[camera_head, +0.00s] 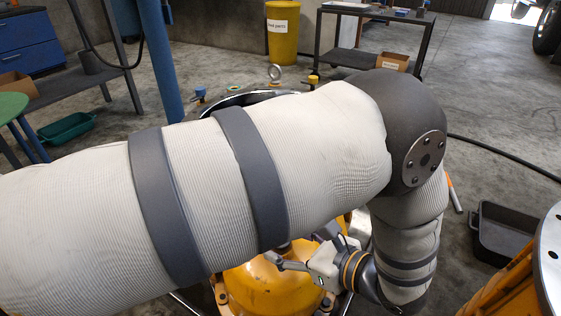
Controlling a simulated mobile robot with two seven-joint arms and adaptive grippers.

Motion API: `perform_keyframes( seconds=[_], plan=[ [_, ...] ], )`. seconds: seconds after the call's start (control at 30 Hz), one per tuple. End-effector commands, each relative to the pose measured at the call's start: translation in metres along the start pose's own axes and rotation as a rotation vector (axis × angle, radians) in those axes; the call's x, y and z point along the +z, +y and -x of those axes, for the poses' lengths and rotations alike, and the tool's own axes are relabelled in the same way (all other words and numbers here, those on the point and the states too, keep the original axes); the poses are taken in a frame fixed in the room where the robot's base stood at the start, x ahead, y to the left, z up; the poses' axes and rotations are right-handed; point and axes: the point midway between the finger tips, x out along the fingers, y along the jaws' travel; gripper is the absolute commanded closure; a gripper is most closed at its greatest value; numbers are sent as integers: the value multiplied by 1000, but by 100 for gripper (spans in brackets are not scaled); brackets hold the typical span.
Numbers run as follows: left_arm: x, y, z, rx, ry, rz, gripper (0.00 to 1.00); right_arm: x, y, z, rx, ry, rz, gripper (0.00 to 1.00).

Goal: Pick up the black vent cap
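My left arm comes in from the left, crosses the middle of the view and bends down at the right. Its gripper (281,258) points left, low over the yellow transmission housing (262,292). One grey finger shows clearly; the other is partly hidden, so I cannot tell whether the gripper is open or shut. A small dark brownish part is visible just by the fingers, but I cannot tell what it is. I cannot make out the black vent cap; my arm hides much of the housing. My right gripper is not in view.
A lifting eye (274,72) and small blue and yellow fittings show behind my arm. A dark tray (503,232) lies on the floor at right, beside a yellow frame (505,290). A yellow bin (282,45) and a black cart (372,22) stand behind.

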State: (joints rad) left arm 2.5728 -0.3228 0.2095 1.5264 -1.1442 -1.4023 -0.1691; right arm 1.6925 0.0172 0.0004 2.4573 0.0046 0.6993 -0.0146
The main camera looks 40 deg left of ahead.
Motion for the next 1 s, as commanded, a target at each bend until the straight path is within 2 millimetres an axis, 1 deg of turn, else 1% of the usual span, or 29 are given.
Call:
perform_keyframes(
  seconds=[0.1, 0.13, 0.17, 0.2, 0.27, 0.3, 0.33, 0.37, 0.6, 0.7, 0.77, 0.87, 0.97, 1.0],
  plan=[
    [0, 0, 1, -1, 0, 1, 39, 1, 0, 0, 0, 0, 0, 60],
    [0, 0, 1, -1, 0, 1, 44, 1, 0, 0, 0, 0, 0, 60],
    [0, 0, 1, -1, 0, 1, 50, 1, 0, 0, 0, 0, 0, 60],
    [0, 0, 1, -1, 0, 1, 59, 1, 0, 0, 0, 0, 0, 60],
    [0, 0, 1, -1, 0, 1, 73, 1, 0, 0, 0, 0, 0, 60],
    [0, 0, 1, -1, 0, 1, 82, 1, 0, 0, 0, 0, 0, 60],
    [0, 0, 1, -1, 0, 1, 89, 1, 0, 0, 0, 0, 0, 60],
    [0, 0, 1, -1, 0, 1, 93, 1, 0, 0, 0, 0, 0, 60],
    [1, 0, 1, -1, -1, 2, 94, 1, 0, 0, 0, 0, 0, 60],
    [6, -1, 3, -2, -1, 3, 94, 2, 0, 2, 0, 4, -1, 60],
    [13, -1, 6, -3, -1, 4, 94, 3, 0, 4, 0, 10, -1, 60],
    [32, -1, 14, -4, -2, 6, 94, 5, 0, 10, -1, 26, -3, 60],
    [49, -16, 27, -5, 0, 11, 94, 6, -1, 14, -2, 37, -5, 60],
    [57, -25, 34, -7, -1, 13, 94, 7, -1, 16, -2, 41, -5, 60]
  ],
)
